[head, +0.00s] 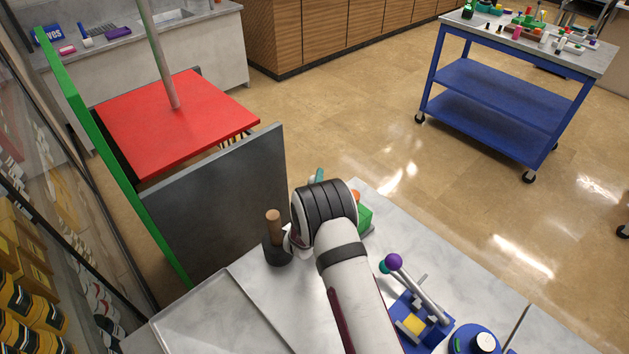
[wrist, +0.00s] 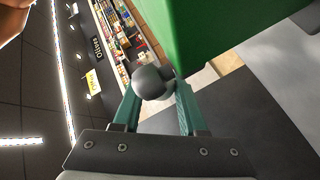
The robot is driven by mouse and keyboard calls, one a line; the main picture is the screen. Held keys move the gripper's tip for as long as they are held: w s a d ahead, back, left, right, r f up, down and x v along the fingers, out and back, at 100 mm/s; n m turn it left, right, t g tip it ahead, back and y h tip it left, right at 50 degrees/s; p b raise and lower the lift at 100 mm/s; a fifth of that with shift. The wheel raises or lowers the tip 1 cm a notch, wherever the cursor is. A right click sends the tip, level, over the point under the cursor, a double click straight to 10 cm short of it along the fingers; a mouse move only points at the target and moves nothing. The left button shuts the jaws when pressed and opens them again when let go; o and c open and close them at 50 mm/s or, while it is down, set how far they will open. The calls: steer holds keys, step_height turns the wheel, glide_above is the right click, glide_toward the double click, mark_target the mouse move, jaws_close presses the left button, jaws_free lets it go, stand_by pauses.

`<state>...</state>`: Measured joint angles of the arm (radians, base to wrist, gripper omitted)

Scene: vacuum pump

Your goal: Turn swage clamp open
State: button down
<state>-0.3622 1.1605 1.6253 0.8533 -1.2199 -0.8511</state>
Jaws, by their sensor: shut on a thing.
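In the wrist view, my gripper (wrist: 156,92) has its two teal fingers closed around a dark grey ball knob (wrist: 148,80). A large green block (wrist: 220,38) stands right beyond the knob. In the head view, my own arm hides the gripper and knob. Part of a green body (head: 366,217) with an orange piece (head: 355,196) shows just right of my wrist. I cannot tell for sure which part is the swage clamp or how far it is turned.
A wooden-handled tool (head: 273,228) in a dark holder stands close left of my wrist. A blue lever device (head: 425,323) with a purple ball (head: 393,261) sits right of my arm. A dark grey panel (head: 222,200) and red plate (head: 180,120) stand left. A blue cart (head: 505,95) is far off.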

stand_by(0.9)
steer(key=shift+w+d+m+h, duration=0.2)
steer(key=shift+d+m+h, duration=0.35)
steer(key=shift+m+h, duration=0.4)
steer(key=shift+c, duration=2.3)
jaws_free()
step_height(320, 180, up, 4)
steer(key=shift+r, duration=0.15)
steer(key=s+d+r, duration=0.4)
steer(key=d+r, duration=0.2)
steer(key=d, duration=0.5)
steer(key=shift+r, duration=0.35)
